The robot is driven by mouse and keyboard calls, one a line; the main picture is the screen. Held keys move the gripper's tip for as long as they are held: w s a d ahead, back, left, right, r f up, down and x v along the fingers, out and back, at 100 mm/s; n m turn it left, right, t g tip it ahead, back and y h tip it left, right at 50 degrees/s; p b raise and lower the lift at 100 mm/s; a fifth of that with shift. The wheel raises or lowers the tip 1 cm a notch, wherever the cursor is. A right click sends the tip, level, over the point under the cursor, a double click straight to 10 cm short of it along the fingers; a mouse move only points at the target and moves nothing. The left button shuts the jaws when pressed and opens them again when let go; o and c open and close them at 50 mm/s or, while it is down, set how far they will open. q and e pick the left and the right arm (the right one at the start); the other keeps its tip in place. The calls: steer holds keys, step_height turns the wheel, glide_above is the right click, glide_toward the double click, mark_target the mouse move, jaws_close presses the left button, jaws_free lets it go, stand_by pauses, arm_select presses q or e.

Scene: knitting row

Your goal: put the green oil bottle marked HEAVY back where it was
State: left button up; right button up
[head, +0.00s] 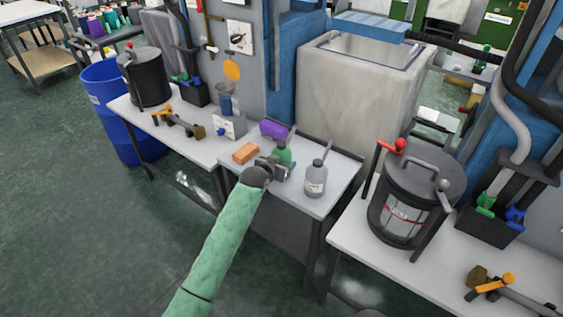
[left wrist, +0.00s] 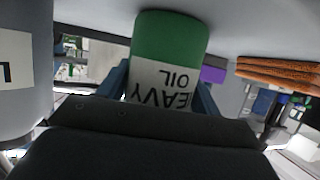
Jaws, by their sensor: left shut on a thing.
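The green oil bottle (head: 285,153) is at the small middle table, partly hidden behind my left gripper (head: 271,170). In the left wrist view the bottle (left wrist: 172,40) appears upside down, with a white label reading "EAVY OIL". My left gripper (left wrist: 163,88) is shut on it, one blue finger on each side of the label. I cannot tell whether the bottle's base touches the tabletop. My right gripper is not in view.
A grey bottle with a white label (head: 315,180) stands right of the green one. An orange block (head: 245,152) lies to the left and a purple object (head: 274,130) behind. The table's front right (head: 318,208) is bare. A dark lidded pot (head: 412,195) stands on the right table.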

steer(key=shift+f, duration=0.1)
arm_select(q)
steer(key=o, duration=1.2)
steer(key=shift+f, duration=0.1)
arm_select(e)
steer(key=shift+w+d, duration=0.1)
